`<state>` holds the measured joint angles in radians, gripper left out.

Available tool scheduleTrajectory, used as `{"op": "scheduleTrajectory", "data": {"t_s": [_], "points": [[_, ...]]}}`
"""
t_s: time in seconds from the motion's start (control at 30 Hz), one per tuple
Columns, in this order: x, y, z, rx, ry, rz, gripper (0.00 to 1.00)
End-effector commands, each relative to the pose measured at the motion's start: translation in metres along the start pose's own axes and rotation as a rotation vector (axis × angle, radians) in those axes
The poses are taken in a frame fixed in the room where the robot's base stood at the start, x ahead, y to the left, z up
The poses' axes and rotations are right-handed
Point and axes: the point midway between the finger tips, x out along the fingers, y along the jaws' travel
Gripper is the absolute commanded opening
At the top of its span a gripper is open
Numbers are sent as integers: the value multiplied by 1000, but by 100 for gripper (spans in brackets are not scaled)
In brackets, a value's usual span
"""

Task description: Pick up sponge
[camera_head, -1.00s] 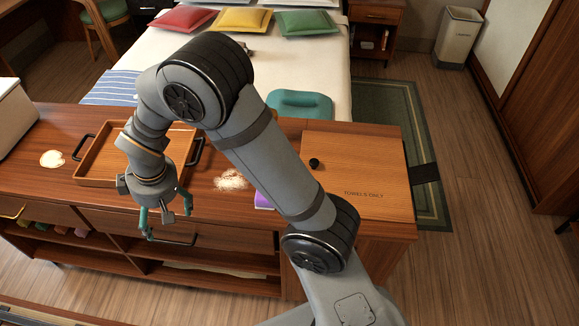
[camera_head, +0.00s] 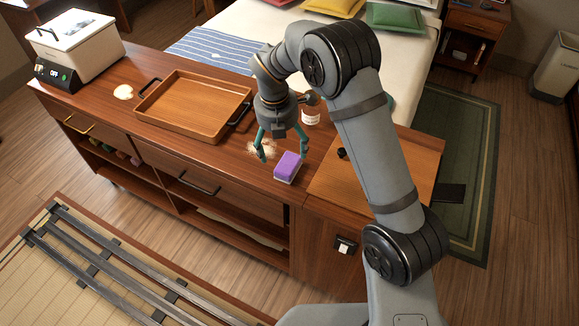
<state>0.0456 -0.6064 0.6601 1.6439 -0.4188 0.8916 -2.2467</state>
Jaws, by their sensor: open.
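The sponge (camera_head: 289,166) is a small purple block with a pale lower layer. It lies on the wooden counter near its front edge, left of the wooden board. My gripper (camera_head: 282,156) is open, with its teal fingers pointing down. The fingers appear above and just behind the sponge, one to its upper left and one near its upper right. I cannot tell whether either finger touches it. Nothing shows between the fingers except counter and part of the sponge.
A wooden tray (camera_head: 195,104) with black handles stands left of my gripper. A white jar (camera_head: 311,116) stands behind it. Pale crumbs (camera_head: 262,147) lie beside the sponge. A white appliance (camera_head: 75,45) is at the far left. A wooden board (camera_head: 335,190) with a black knob lies right.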

Motion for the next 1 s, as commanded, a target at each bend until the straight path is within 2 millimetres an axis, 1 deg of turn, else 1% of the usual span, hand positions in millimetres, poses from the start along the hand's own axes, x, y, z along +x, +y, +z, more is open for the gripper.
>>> {"op": "scheduleTrajectory", "data": {"t_s": [0.03, 0.1, 0.2, 0.37, 0.63, 0.77, 1.0], "points": [[10, -1, -1, -3, 3, -4, 84], [20, -1, -1, -2, 3, -4, 84], [32, -1, -1, 0, 2, -3, 84], [43, 0, 0, 2, 2, -2, 84], [81, 1, 1, 2, 2, -1, 84], [90, 2, 1, 2, 1, 1, 84], [90, 2, 1, 3, 0, 1, 84]]}}
